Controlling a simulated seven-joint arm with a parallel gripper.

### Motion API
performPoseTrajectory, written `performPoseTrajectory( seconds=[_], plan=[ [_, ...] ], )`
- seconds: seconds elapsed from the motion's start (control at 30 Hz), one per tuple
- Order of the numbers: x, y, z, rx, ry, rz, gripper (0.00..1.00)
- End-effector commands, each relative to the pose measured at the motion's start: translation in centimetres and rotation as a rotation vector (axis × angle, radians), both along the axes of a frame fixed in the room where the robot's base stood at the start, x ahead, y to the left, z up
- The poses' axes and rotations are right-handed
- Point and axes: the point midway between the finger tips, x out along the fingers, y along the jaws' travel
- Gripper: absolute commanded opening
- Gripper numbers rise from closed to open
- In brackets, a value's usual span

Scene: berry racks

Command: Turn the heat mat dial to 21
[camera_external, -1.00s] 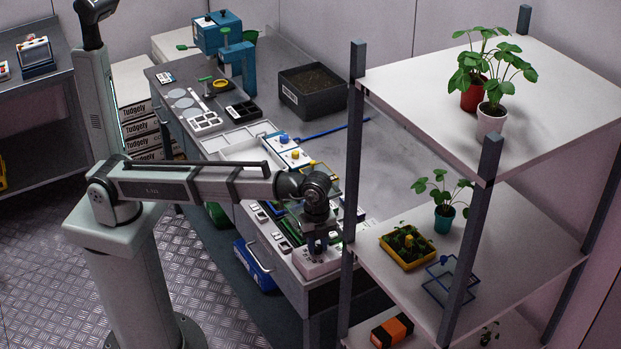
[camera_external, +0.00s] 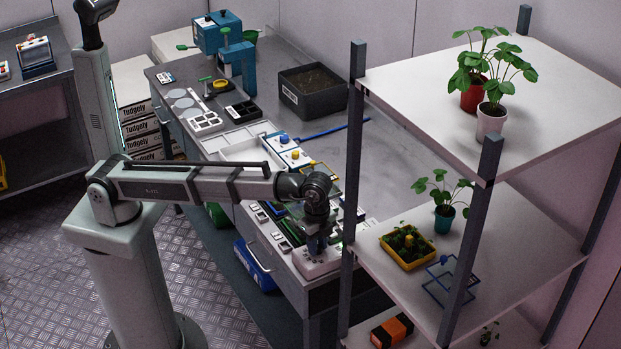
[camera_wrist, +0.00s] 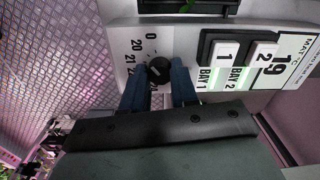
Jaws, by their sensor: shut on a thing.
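The heat mat dial (camera_wrist: 159,71) is a round black knob on a pale panel (camera_wrist: 118,36), seen in the wrist view. Numbers including 20 and 21 are printed in an arc on its left. A light mark shows on the knob, but I cannot read its exact setting. A label beside the panel's switches, marked MAT °C, reads 19 (camera_wrist: 287,63). My gripper (camera_wrist: 157,80) has its two blue fingers on either side of the knob, shut on it. In the external view my gripper (camera_external: 317,247) points down over the panel (camera_external: 312,268) at the bench's near end; the knob is hidden there.
Two switches marked BAY 1 (camera_wrist: 222,55) and BAY 2 (camera_wrist: 262,55) sit close to the right of the dial. A shelf post (camera_external: 350,200) stands just right of my gripper. Trays and small devices (camera_external: 288,152) lie farther back along the bench.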

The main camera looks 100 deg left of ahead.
Motion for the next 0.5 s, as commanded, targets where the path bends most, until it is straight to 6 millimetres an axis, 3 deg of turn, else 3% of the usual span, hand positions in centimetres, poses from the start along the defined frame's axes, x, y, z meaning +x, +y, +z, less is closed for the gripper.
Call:
performPoseTrajectory(
  seconds=[0.5],
  plan=[
    [0.07,-0.04,-0.02,0.000,0.000,0.452,0.00]
  ],
)
